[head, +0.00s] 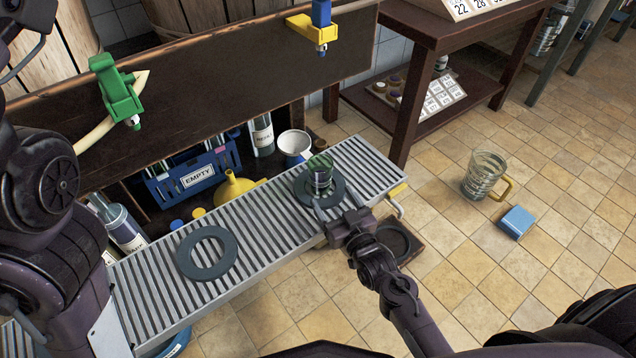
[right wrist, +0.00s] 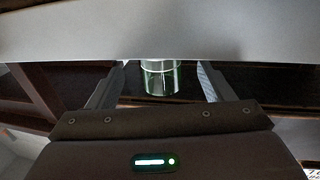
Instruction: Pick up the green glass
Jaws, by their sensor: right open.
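The green glass (head: 320,175) stands upright on the right dark ring of the ribbed metal rack. It also shows in the right wrist view (right wrist: 160,78), between and beyond my two fingers. My right gripper (head: 331,205) is open at the near side of the glass, its fingers pointing toward it; I cannot tell whether either finger touches the glass. It also shows in the right wrist view (right wrist: 162,90) with the fingers spread apart. My left arm fills the left edge of the head view, but its gripper is out of the picture.
The ribbed rack (head: 262,224) bears another dark ring (head: 207,253). Behind it are a yellow funnel (head: 231,187), a white cup (head: 294,147) and a blue "EMPTY" crate (head: 165,190). A glass mug (head: 482,176) and a blue block (head: 516,222) are on the tiled floor.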

